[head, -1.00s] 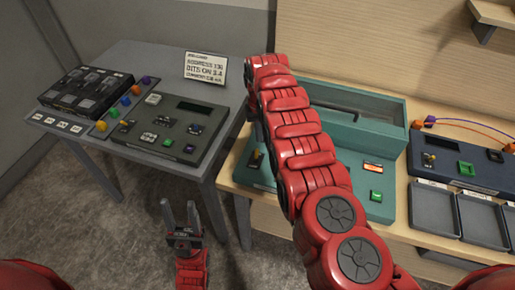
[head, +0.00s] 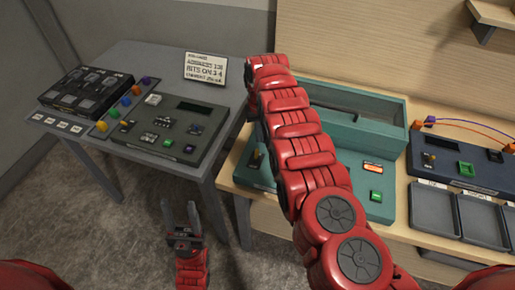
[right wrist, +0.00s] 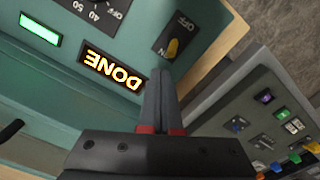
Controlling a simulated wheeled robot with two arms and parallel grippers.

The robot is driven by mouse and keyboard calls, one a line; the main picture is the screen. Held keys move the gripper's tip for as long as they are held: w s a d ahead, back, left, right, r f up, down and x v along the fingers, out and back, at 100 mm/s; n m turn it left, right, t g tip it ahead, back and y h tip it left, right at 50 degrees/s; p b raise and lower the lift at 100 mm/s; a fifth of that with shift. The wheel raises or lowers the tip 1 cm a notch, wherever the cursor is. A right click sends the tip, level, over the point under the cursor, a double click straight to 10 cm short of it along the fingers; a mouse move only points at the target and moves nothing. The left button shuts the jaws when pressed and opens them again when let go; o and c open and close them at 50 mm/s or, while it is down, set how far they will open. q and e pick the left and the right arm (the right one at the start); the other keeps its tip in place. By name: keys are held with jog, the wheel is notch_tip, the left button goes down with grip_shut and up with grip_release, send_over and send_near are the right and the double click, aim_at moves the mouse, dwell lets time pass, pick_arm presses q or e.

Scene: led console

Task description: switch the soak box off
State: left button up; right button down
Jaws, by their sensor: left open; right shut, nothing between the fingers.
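The soak box is a teal case (head: 393,110) with a clear lid, on the wooden bench in the head view. My right arm crosses in front of it and hides its middle. In the right wrist view its panel (right wrist: 75,95) has a lit DONE display (right wrist: 113,71) and a toggle switch (right wrist: 172,48) with a yellow lever and an OFF label. The lever is away from the OFF label. My right gripper (right wrist: 160,75) is shut and empty, its tips close to the switch; contact is unclear. My left gripper (head: 180,215) is open and empty above the floor.
A grey table (head: 150,52) at left carries a dark console (head: 175,130) and a sign (head: 206,68). A dark blue device (head: 460,160) with wires and grey trays (head: 435,210) are right of the soak box. Floor shows between table and bench.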

aim_at(257, 153)
jog(key=shift+f, duration=0.1)
dwell(0.6)
jog(key=shift+f+b, duration=1.05)
jog(key=shift+f, duration=0.35)
jog(key=shift+s+a+p, duration=0.25)
jog(key=shift+s+p, duration=0.1)
jog(key=shift+p, duration=1.05)
jog(key=shift+s+a+r+p, duration=0.15)
jog(key=shift+s+p, duration=0.7)
jog(key=shift+p, duration=1.65)
